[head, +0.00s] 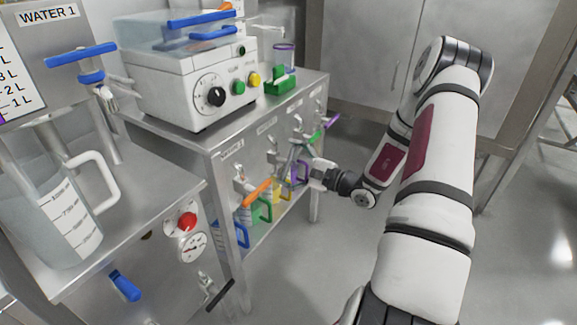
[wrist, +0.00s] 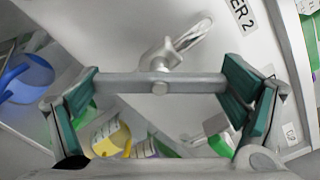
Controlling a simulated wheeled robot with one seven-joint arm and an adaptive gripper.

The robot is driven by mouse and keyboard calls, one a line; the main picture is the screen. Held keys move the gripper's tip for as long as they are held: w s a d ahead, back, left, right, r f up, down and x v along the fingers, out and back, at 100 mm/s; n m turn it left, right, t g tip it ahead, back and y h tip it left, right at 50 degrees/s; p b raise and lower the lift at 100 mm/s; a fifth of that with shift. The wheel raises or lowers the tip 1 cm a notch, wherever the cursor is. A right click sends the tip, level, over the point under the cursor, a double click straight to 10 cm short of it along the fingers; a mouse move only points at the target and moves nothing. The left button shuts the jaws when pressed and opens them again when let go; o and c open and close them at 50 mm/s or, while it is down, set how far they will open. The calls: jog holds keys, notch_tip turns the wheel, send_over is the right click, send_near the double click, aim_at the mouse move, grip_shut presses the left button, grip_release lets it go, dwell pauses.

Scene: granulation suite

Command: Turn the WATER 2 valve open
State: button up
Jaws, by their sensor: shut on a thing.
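The WATER 2 valve's grey bar handle (wrist: 200,84) lies level across the wrist view, with a round bolt at its middle. Its metal body (wrist: 160,55) is behind, with a spout or pipe running up and right at an angle to the bar. A label ending in "ER 2" (wrist: 243,12) is on the panel beside it. My gripper (wrist: 157,92) is shut on the handle, one green pad at each end. In the head view my gripper (head: 301,172) is at the bench front, where it partly hides the valve.
An orange-handled valve (head: 258,191) is close left of my gripper, and green (head: 318,136) and purple (head: 332,121) handles are close right. Coloured jugs, one green (head: 261,209), stand on the shelf below. The floor to the right is mostly clear.

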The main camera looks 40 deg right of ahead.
jog(key=n+b, duration=0.1)
jog(key=n, duration=0.1)
jog(key=n+b, duration=0.2)
jog(key=shift+f+n, duration=0.2)
jog(key=shift+n, duration=0.1)
jog(key=n+b, duration=0.3)
jog(key=b, duration=0.1)
jog(key=shift+r, duration=0.1)
jog(key=shift+n, duration=0.3)
jog(key=o, duration=0.9)
jog(key=v, duration=1.2)
jog(key=shift+r, duration=0.1)
